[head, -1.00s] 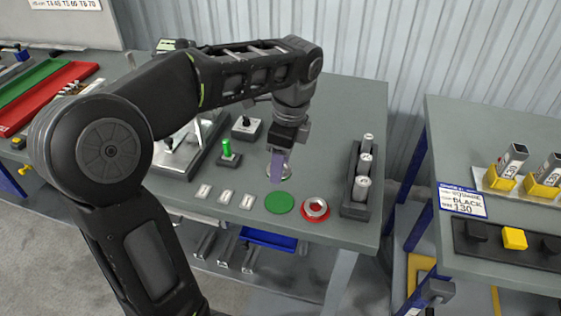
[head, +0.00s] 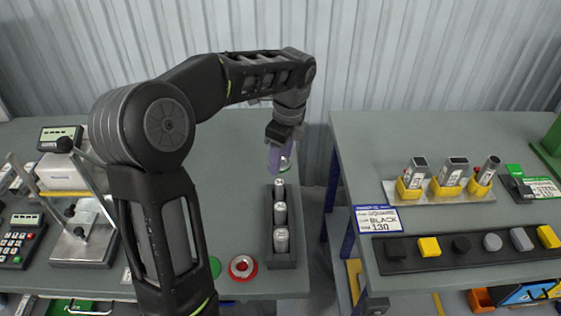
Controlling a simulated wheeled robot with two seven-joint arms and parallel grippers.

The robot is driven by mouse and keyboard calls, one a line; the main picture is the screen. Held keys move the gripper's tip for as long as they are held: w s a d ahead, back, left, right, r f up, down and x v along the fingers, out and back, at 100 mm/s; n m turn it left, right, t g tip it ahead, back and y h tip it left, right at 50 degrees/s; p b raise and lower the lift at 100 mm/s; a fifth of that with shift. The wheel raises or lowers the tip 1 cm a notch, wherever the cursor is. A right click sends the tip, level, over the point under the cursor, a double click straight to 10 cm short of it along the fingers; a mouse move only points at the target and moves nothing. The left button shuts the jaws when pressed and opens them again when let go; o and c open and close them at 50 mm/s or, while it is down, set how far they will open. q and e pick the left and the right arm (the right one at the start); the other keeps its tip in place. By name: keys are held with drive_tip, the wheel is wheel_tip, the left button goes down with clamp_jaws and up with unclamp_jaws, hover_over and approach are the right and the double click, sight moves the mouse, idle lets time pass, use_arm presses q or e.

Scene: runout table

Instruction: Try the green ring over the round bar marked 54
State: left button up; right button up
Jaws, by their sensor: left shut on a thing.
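My left gripper (head: 277,160) is above the left table's right side, near the far end of a dark rack. It is shut on a small ring (head: 287,164), pale with a hint of green, mostly hidden behind the lavender fingers. A round bar (head: 488,169) stands tilted in a yellow holder on the right table, rightmost of three bars; I cannot read its mark for certain. The held ring is well to the left of this bar. My right gripper is not in view.
The rack (head: 269,243) holds three metal cylinders. A red-rimmed ring (head: 242,267) and a partly hidden green disc (head: 215,266) lie nearby. A gap separates the tables. Two square bars (head: 415,171) stand left of the round bar. A card (head: 379,219) lies in front.

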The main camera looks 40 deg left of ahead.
sight(279, 182)
use_arm(q)
drive_tip(key=shift+w, duration=0.1)
drive_tip(key=shift+s+r, duration=0.1)
drive_tip(key=shift+s, duration=0.1)
drive_tip(key=shift+w, duration=0.1)
drive_tip(key=shift+f, duration=0.2)
drive_tip(key=shift+f+b, duration=1.6)
drive_tip(key=shift+f, duration=0.95)
drive_tip(key=shift+f, duration=0.6)
